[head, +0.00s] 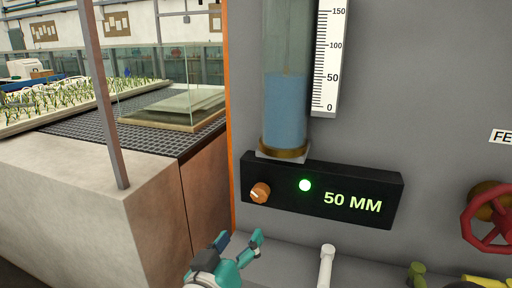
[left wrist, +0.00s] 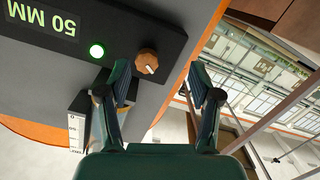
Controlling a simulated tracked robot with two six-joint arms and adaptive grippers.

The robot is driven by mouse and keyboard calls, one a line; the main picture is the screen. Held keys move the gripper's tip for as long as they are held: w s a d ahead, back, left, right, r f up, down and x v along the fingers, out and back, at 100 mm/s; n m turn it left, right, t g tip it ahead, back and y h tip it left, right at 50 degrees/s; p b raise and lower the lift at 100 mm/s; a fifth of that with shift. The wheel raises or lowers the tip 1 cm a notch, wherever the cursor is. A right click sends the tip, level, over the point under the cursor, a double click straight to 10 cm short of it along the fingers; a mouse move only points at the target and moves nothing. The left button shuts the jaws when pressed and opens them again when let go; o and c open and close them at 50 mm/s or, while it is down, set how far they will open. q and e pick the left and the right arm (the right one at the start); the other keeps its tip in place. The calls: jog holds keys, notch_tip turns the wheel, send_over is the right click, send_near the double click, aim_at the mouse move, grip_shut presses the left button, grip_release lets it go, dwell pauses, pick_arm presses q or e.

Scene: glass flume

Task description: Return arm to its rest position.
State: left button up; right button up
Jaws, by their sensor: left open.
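My left gripper (head: 238,243) is open and empty at the bottom of the head view, below the orange knob (head: 260,193) of the black control box. In the left wrist view its two fingers (left wrist: 165,88) are spread apart, with the knob (left wrist: 147,61) beyond them near the left finger. I see no contact between finger and knob. The control box (head: 390,180) shows a lit green lamp (head: 305,185) and the display "50 MM" (head: 352,202). My right gripper is not in view.
Above the box stands a clear tube (head: 286,110) of blue water beside a white scale (head: 328,60). A red valve wheel (head: 488,218) is at the right. A concrete flume block (head: 85,200) with planted trays and a metal post (head: 103,95) stands at the left. A white upright pipe (head: 326,266) is near my gripper.

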pick_arm(q)
jog(key=s+a+f+g+y+p, duration=0.1)
jog(key=a+f+g+p, duration=0.2)
jog(key=f, duration=1)
jog(key=s+a+f+g+y, duration=0.15)
jog(key=f+g, duration=0.35)
jog(key=f, duration=0.8)
jog(key=s+a+f+g+p, duration=0.1)
jog(key=s+a+f+g, duration=0.1)
jog(key=s+f, duration=0.6)
jog(key=s+a+f+n+g+h+p, duration=0.1)
jog(key=s+f+g, duration=0.4)
jog(key=s+f, duration=0.3)
jog(key=shift+s+a+n+g, duration=0.2)
jog(key=shift+a+n+g, duration=0.1)
jog(key=shift+a, duration=0.05)
dwell(2.2)
